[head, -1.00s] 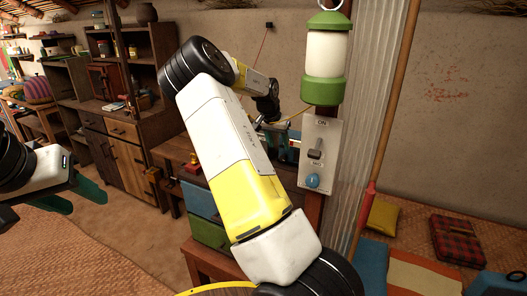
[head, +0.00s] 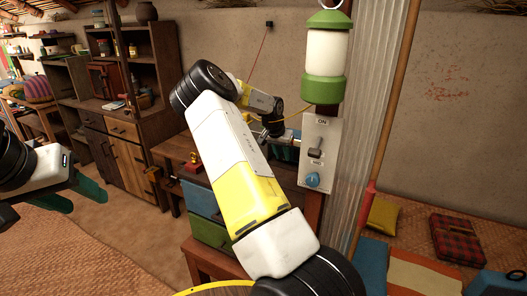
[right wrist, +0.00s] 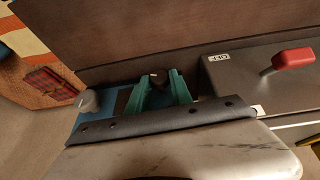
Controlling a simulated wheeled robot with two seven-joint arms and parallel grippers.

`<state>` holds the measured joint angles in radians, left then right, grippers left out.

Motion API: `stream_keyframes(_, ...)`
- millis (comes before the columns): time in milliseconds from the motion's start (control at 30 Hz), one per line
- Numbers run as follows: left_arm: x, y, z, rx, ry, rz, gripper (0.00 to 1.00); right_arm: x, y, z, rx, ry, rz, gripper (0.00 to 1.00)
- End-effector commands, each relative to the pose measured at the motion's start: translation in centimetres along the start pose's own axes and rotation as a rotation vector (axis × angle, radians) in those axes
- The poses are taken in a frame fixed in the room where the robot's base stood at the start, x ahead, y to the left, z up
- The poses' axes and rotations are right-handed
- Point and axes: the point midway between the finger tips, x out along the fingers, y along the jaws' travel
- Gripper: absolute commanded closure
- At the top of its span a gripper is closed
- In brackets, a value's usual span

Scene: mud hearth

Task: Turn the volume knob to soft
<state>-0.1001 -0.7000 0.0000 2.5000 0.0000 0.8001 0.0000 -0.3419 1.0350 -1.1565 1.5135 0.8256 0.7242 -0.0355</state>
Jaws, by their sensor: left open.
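In the right wrist view my right gripper (right wrist: 159,77) has its two teal fingers apart. A small dark round knob (right wrist: 157,76) shows between the fingertips, with no clear contact on either side. A pale grey knob (right wrist: 88,101) sits to the left on a blue face (right wrist: 112,103). Labels on these knobs cannot be read, so I cannot tell which is volume. In the head view my right arm hides most of this spot and the right fingertips. My left gripper (head: 89,203) is open and empty at the left, away from the knobs.
A grey box (right wrist: 238,75) marked OFF with a red lever (right wrist: 292,61) is right of my right fingers. In the head view, a white switch panel (head: 327,152) with a blue knob (head: 313,180) hangs below a green lantern (head: 325,58). Shelves (head: 125,75) stand behind.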

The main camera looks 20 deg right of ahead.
Motion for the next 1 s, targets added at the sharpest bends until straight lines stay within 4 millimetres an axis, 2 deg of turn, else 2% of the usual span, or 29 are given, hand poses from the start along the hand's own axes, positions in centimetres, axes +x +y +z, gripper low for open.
stream_keyframes(33,0.00,0.00,0.00,0.000,0.000,0.000,0.53,-0.01,-0.03,0.01,0.000,0.000,-0.001,0.95)
stream_keyframes(67,0.00,0.00,0.00,0.000,0.000,0.000,0.53,-0.02,-0.03,0.01,0.000,0.000,-0.001,1.00)
stream_keyframes(600,0.00,0.00,0.00,0.000,0.000,0.000,0.53,0.07,0.32,0.09,0.052,-0.004,-0.120,1.00)
stream_keyframes(900,0.00,0.00,0.00,0.000,0.000,0.000,0.53,0.06,0.26,0.11,0.052,-0.002,-0.124,1.00)
stream_keyframes(933,0.00,0.00,0.00,0.000,0.000,0.000,0.53,0.06,0.26,0.11,0.052,-0.002,-0.124,0.72)
stream_keyframes(1000,0.00,0.00,0.00,0.000,0.000,0.000,0.53,0.05,0.25,0.10,0.051,-0.002,-0.124,0.58)
